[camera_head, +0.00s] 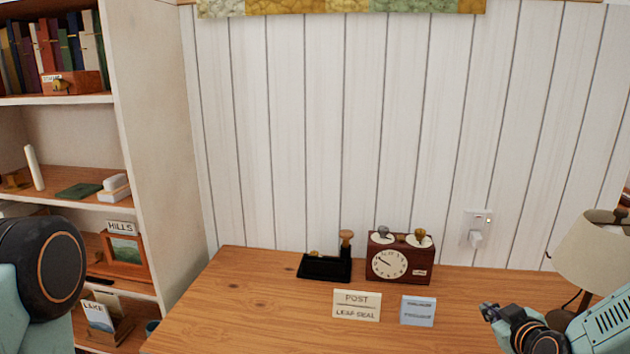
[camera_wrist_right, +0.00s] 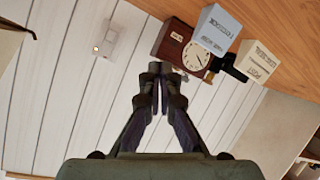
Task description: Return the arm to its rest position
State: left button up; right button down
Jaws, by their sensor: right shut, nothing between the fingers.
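My right gripper (camera_head: 491,312) is at the lower right of the head view, over the right part of the wooden desk (camera_head: 240,300). It is shut and empty. In the right wrist view the right gripper (camera_wrist_right: 157,78) shows its two fingers together, with the white plank wall and the desk items beyond. At the left edge of the head view a dark round joint and pale green link of my left arm show. The left gripper itself is not in view.
On the desk stand a dark red clock box (camera_head: 420,266), a black tray (camera_head: 318,268), a cream card (camera_head: 357,306) and a blue-grey card (camera_head: 417,311). A lamp (camera_head: 592,250) stands close beside my right arm. A bookshelf (camera_head: 150,130) is at left. The desk's left front is clear.

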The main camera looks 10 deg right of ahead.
jog(key=s+a+f+m+g, duration=0.1)
jog(key=a+f, duration=0.1)
jog(key=s+a+f+m+g+y+b, duration=0.1)
jog(key=s+a+f, duration=0.1)
jog(key=a+f, duration=0.1)
jog(key=s+a+f, duration=0.2)
jog(key=shift+s+a+f+m+g+y, duration=0.1)
jog(key=shift+a+f+m+g+y, duration=0.25)
jog(key=shift+m+g+y, duration=0.05)
jog(key=s+a+f+g+b, duration=0.2)
jog(key=s+f, duration=0.4)
jog(key=s, duration=0.4)
jog(key=s+a+f+g+b, duration=0.3)
jog(key=s+a+f, duration=0.3)
jog(key=s, duration=0.4)
jog(key=s+a+f+g+b, duration=0.3)
jog(key=s+f, duration=0.4)
jog(key=s, duration=0.3)
jog(key=shift+s+a+m+g+y, duration=0.3)
jog(key=shift+s+a+g, duration=0.1)
jog(key=shift+a+g, duration=0.55)
jog(key=shift+d, duration=0.1)
jog(key=shift+s+d, duration=0.1)
